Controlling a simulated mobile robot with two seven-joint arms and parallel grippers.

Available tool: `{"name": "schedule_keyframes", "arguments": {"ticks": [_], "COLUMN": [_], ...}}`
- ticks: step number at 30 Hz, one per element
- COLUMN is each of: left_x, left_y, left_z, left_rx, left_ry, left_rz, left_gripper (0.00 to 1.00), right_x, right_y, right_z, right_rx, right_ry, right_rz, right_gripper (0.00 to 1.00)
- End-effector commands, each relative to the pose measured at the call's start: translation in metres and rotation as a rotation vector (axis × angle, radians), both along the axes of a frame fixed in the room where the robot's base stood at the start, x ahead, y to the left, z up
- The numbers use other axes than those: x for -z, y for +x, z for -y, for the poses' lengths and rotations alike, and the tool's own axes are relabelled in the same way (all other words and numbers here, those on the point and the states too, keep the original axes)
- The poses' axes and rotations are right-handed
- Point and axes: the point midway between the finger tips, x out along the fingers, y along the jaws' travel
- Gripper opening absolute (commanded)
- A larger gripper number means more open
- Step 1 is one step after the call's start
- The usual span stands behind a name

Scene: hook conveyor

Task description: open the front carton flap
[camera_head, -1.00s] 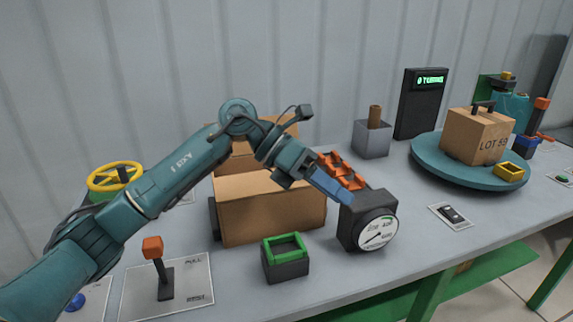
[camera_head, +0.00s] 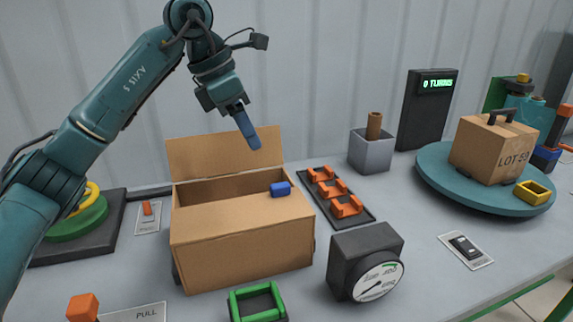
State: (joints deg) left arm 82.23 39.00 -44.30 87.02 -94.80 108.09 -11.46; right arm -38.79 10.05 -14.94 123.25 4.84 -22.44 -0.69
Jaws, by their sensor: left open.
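The tan carton (camera_head: 243,262) stands on the table left of centre. Its back flap (camera_head: 222,153) stands up behind a dark opening. The front flap (camera_head: 228,214) lies over the front part of the top and looks closed. A small blue piece (camera_head: 281,188) sits at the right end of the opening. My left gripper (camera_head: 248,140) is open and empty, its blue fingers pointing down in front of the raised back flap, above the opening and apart from the front flap. My right gripper is not in view.
A black gauge box (camera_head: 352,252) stands right of the carton, with an orange rack (camera_head: 338,195) behind it. A green frame (camera_head: 257,299) is close in front. A turntable (camera_head: 440,188) bears a LOT 59 box (camera_head: 488,147). The table's right front is mostly clear.

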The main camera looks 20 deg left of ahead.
Motion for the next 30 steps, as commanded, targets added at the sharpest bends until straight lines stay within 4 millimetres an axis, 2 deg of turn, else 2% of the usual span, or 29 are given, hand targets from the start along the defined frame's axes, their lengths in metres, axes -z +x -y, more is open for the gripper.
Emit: {"name": "schedule_keyframes", "arguments": {"ticks": [7,21,27,30], "left_x": [0.013,0.098,0.118,0.121], "left_y": [0.002,0.021,0.026,0.027], "left_z": [0.005,0.034,0.041,0.042], "left_rx": [0.001,0.002,0.001,0.000], "left_ry": [0.000,-0.001,-0.001,-0.001], "left_rz": [-0.003,-0.005,-0.003,-0.001], "left_gripper": [0.42,0.42,0.42,0.42], "right_x": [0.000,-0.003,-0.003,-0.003], "right_y": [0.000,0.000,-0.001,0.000], "right_z": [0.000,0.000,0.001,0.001], "right_rx": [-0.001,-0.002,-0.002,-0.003], "right_ry": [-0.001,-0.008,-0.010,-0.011], "right_rz": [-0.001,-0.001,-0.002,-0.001], "right_gripper": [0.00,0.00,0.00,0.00]}}
